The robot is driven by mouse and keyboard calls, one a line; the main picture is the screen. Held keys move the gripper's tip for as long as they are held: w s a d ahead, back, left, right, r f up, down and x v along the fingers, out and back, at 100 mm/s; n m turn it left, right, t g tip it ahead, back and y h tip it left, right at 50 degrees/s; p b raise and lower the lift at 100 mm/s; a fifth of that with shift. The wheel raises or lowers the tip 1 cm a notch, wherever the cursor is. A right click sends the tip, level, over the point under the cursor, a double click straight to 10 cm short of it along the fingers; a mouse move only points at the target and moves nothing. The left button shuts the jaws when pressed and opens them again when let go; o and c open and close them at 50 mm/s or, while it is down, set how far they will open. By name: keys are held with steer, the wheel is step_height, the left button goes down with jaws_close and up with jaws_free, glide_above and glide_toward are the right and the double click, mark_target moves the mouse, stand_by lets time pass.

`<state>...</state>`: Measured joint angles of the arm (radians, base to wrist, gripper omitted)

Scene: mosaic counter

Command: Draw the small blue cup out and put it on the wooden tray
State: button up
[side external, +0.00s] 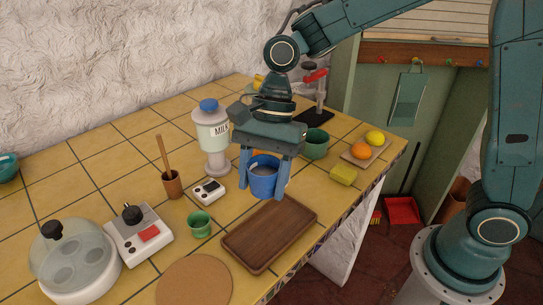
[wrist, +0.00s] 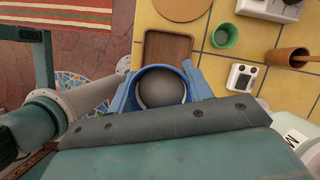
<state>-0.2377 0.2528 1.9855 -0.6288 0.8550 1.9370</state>
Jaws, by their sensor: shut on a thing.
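The blue cup (side external: 263,180) is upright between the two blue fingers of my gripper (side external: 262,187), which is shut on it from both sides. The cup's rim also shows in the wrist view (wrist: 161,69), with a grey inside. I cannot tell whether its base touches the counter. The brown wooden tray (side external: 270,235) lies just in front of the cup in the side view and is empty. In the wrist view the tray (wrist: 168,47) is just above the cup, partly covered by it.
A small green cup (side external: 200,224) stands left of the tray, by a round cork mat (side external: 195,283). A larger green cup (side external: 316,144) stands behind.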

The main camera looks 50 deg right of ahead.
steer(key=shift+n, duration=0.5)
steer(key=shift+s+a+f, duration=0.15)
steer(key=shift+a+f, duration=0.15)
steer(key=shift+a, duration=0.35)
steer(key=shift+s+a+f, duration=0.15)
steer(key=shift+a+f, duration=0.2)
steer(key=shift+a, duration=0.25)
steer(key=shift+s+a+f, duration=0.15)
steer(key=shift+a+f, duration=0.15)
steer(key=shift+a, duration=0.35)
steer(key=shift+f, duration=0.15)
glide_above(253, 254)
steer(key=d, duration=0.1)
steer(key=shift+w+d+f, duration=0.1)
steer(key=shift+w+f, duration=0.05)
steer(key=shift+f, duration=1.15)
steer(key=shift+w+a+f, duration=0.1)
steer(key=shift+w+f, duration=0.05)
steer(key=shift+f, duration=1.1)
steer(key=shift+w+d+f, duration=0.1)
steer(key=shift+w+f, duration=0.05)
steer(key=shift+f, duration=1.15)
steer(key=shift+f, duration=0.95)
steer(key=o, duration=1.2)
steer(key=shift+s, duration=0.1)
steer(key=shift+f, duration=0.1)
